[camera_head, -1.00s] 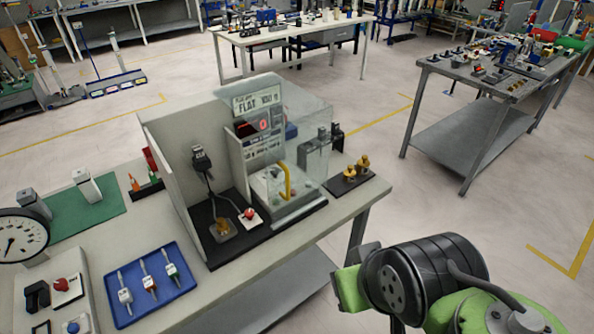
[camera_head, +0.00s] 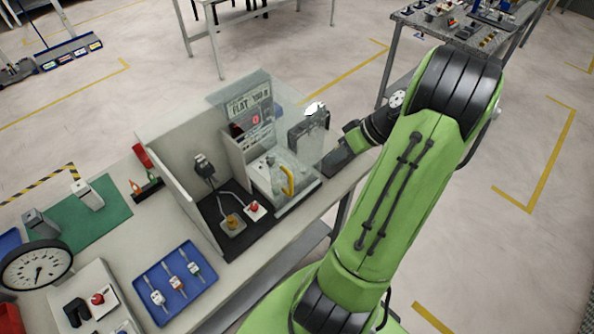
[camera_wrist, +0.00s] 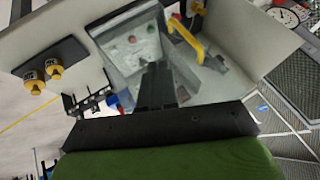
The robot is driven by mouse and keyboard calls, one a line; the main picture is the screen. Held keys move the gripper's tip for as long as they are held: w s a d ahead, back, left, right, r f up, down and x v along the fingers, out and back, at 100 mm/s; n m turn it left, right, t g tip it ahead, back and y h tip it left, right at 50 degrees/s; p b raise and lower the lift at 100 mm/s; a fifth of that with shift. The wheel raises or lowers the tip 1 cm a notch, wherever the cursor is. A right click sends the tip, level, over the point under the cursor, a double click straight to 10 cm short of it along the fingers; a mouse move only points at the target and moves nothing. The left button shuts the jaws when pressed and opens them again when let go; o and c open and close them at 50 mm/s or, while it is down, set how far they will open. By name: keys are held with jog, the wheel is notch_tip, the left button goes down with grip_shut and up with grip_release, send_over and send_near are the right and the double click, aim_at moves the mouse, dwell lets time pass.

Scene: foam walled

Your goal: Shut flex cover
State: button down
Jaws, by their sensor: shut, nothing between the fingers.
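The flex cover (camera_head: 310,148) looks like a clear plastic panel on the grey test station; its edges are hard to make out and I cannot tell how far it stands open. A yellow handle (camera_head: 287,180) rises at the station's front; the same handle shows in the wrist view (camera_wrist: 186,38). My gripper (camera_wrist: 156,84) is shut and empty, its dark fingers pointing at the clear-walled station. In the head view my arm reaches in from the right and its end is beside the station's right side; the fingertips are not clear there. I cannot tell whether they touch the cover.
Grey panels wall the station's left and back. A red button (camera_head: 254,206) sits on the dark mat in front. A blue tray (camera_head: 175,282) with several tools and a dial gauge (camera_head: 37,266) are further left. Two gold knobs (camera_wrist: 54,70) stand on a black block beside the station.

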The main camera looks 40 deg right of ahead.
jog(key=w+a+f, duration=0.4)
jog(key=a+f, duration=0.1)
jog(key=a, duration=0.1)
jog(key=shift+w+a+f+p, duration=0.15)
jog(key=shift+a+f+p, duration=0.2)
jog(key=shift+f, duration=0.05)
